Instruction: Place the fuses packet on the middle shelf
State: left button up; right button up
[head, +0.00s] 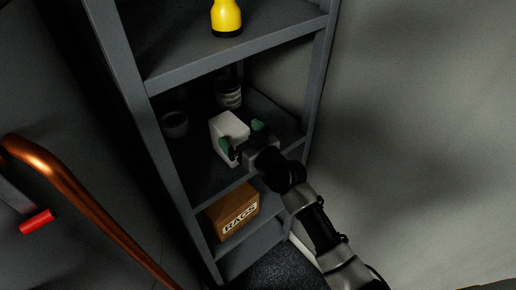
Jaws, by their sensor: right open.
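A white box-like packet (229,125), which I take to be the fuses packet, stands on the middle shelf (203,180) of a grey shelving unit. No label on it can be read. My right gripper (241,138) reaches in from the lower right and is open at the packet's near right side. One green fingertip overlaps the packet's front face and the other is to its right, apart from it. I cannot tell whether either finger touches it. The packet's lower right part is hidden by the gripper. My left gripper is not in view.
On the middle shelf, a dark jar with a pale label (229,94) stands behind the packet and a dark cup (175,124) at left. A yellow object (226,17) stands on the shelf above, a RAGS box (233,209) below. A copper pipe (85,218) runs at left.

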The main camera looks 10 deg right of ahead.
jog(key=b+v, duration=0.1)
jog(key=v, duration=0.9)
jog(key=s+d+f+m+g+h, duration=0.1)
jog(key=s+d+f+g+h, duration=0.15)
jog(key=f, duration=0.95)
jog(key=s+d+f+m+g+h, duration=0.1)
jog(key=s+d+f+g+h, duration=0.15)
jog(key=f, duration=0.85)
jog(key=s+d+f+m+g+h, duration=0.1)
jog(key=s+d+f+m+h, duration=0.15)
jog(key=f, duration=0.95)
jog(key=s+d+f+g, duration=0.2)
jog(key=s+f, duration=0.4)
jog(key=s, duration=0.5)
jog(key=s+d+f+g+h, duration=0.1)
jog(key=s+d+f+g, duration=0.2)
jog(key=s+f, duration=0.4)
jog(key=s+d+f+g+h, duration=0.1)
jog(key=s+d+f+g, duration=0.2)
jog(key=s, duration=1.3)
notch_tip(320, 180, down, 4)
jog(key=shift+s+d+r, duration=0.2)
jog(key=shift+s+d, duration=0.05)
jog(key=shift+d, duration=0.3)
jog(key=shift+w+h, duration=0.1)
jog(key=shift+h, duration=0.15)
